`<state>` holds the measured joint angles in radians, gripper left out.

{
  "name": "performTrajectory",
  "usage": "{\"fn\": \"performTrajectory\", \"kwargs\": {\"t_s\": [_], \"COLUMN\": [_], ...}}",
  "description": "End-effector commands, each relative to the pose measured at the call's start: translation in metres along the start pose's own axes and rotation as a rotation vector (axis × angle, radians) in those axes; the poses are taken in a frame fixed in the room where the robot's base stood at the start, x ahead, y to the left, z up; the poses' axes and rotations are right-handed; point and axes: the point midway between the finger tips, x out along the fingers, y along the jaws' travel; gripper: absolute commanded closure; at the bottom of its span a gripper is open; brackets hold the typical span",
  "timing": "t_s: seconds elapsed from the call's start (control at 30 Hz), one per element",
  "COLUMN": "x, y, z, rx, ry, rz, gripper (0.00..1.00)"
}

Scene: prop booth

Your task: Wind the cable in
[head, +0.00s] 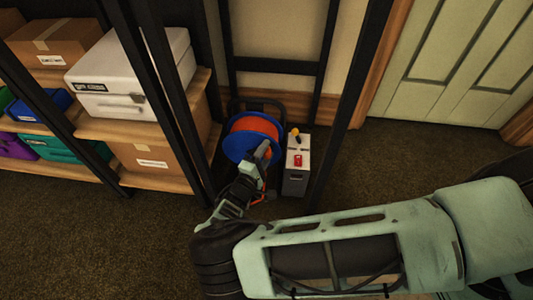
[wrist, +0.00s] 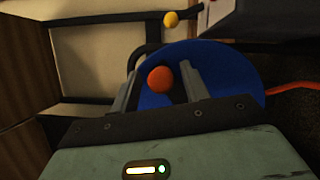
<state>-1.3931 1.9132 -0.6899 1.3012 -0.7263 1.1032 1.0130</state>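The cable reel (head: 252,134) has a blue rim and orange cable wound on it, and stands low in a black frame. In the wrist view its blue disc (wrist: 232,78) fills the middle. An orange ball knob (wrist: 160,79) shows in front of the disc, between my fingers. My gripper (wrist: 161,78) is open, with a visible gap on each side of the knob. In the head view my gripper (head: 262,153) is at the reel's lower right face and hides part of it. Loose orange cable (wrist: 290,90) runs off to the right in the wrist view.
A grey box (head: 296,175) with a yellow-knobbed lever (head: 294,133) and red switch stands close right of the reel. Black posts (head: 345,100) flank the reel. Shelves with a white case (head: 135,65) and cartons are left. Carpet (head: 400,160) is clear toward the door.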

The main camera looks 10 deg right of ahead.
Motion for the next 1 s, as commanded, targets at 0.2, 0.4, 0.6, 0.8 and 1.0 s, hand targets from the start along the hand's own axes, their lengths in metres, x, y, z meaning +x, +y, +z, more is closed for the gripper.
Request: {"fn": "performTrajectory", "kwargs": {"t_s": [0.2,0.4,0.6,0.8,1.0], "x": [0.000,-0.012,-0.052,-0.100,-0.142], "y": [-0.001,0.000,0.000,0.000,-0.001], "z": [0.002,0.002,0.002,0.001,0.001], "rx": [-0.003,-0.002,-0.002,-0.001,-0.001], "ry": [-0.004,-0.003,-0.002,-0.001,-0.002], "rz": [0.001,-0.001,-0.001,-0.002,-0.001], "gripper": [0.55,0.55,0.55,0.55,0.55]}}
